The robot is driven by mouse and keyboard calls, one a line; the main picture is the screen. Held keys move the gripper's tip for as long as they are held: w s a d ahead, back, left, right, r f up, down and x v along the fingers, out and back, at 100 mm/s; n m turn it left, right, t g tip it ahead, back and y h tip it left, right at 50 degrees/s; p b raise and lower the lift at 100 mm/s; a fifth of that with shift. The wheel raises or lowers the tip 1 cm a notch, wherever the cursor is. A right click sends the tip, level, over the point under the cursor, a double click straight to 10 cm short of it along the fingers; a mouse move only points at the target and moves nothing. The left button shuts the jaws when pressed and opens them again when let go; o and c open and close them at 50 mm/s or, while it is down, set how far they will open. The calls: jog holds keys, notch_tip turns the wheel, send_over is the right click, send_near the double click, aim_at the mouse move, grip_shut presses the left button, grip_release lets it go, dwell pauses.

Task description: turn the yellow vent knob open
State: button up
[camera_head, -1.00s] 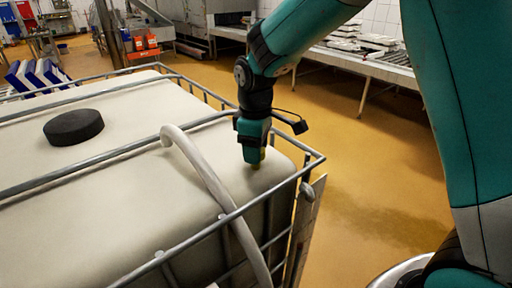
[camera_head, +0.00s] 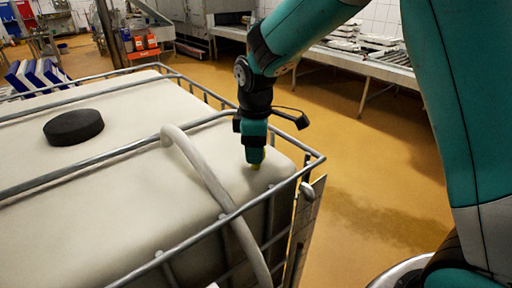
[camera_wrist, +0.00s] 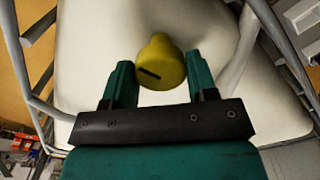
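The yellow vent knob (camera_wrist: 161,64) sits on the pale top of the tank (camera_head: 130,190), near its right corner. It has a narrow nose at one side and a dark slot on its face.
A metal cage (camera_head: 262,205) surrounds the tank, with a rail near my gripper. A pale curved pipe (camera_head: 205,175) crosses the tank top just left of it. A black round lid (camera_head: 73,127) lies further left. Open floor (camera_head: 380,180) is at the right.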

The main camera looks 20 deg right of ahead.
jog(key=o, duration=0.3)
jog(key=shift+o, duration=0.2)
jog(key=shift+r, duration=0.1)
notch_tip(320, 180, up, 17)
jog(key=b, duration=0.3)
jog(key=shift+r, duration=0.15)
